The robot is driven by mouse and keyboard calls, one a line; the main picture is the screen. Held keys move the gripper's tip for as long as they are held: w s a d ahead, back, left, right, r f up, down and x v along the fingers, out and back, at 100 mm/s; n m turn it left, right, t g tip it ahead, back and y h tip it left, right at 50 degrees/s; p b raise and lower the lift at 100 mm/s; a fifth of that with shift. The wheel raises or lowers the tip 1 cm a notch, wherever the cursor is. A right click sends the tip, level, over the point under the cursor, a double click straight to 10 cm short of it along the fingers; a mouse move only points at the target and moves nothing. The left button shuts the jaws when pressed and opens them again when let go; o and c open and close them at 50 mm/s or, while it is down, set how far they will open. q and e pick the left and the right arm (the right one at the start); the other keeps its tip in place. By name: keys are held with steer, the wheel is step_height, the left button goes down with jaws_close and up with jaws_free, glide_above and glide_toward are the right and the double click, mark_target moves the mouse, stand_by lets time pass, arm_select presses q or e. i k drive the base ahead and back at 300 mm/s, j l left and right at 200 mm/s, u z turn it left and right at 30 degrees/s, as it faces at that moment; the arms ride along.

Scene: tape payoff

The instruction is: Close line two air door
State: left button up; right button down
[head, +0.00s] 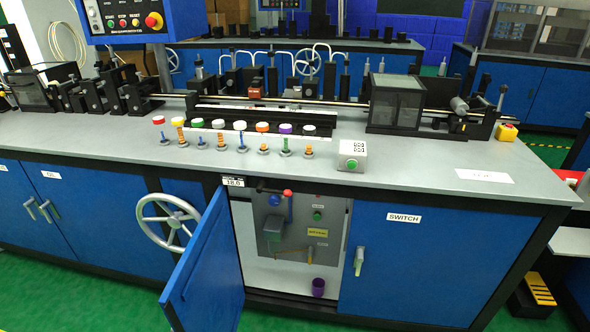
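A blue cabinet door (208,268) stands wide open in the lower middle, swung out toward me with its free edge at the lower left. I cannot read a label on it. The cabinet opening (243,240) beside it is uncovered. Inside are a grey panel (312,232) with a green button, a grey box (273,228) with a blue knob, a yellow label, and a purple cup (318,287) on the floor. A red-tipped lever (287,192) sits at the opening's top edge. Neither of my grippers is in view.
A closed blue door marked SWITCH (415,265) is right of the opening. A grey handwheel (168,222) stands left of the open door, close to it. The grey bench top (430,175) overhangs the cabinets. Green floor lies in front.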

mark_target(205, 293)
steer(key=j+z, duration=0.25)
steer(key=j, duration=0.4)
steer(key=j+z, duration=0.25)
steer(key=j, duration=0.45)
steer(key=j+z, duration=0.25)
steer(key=j, duration=0.4)
steer(key=k+j+z, duration=0.25)
steer(key=j, duration=0.4)
steer(key=i, duration=0.1)
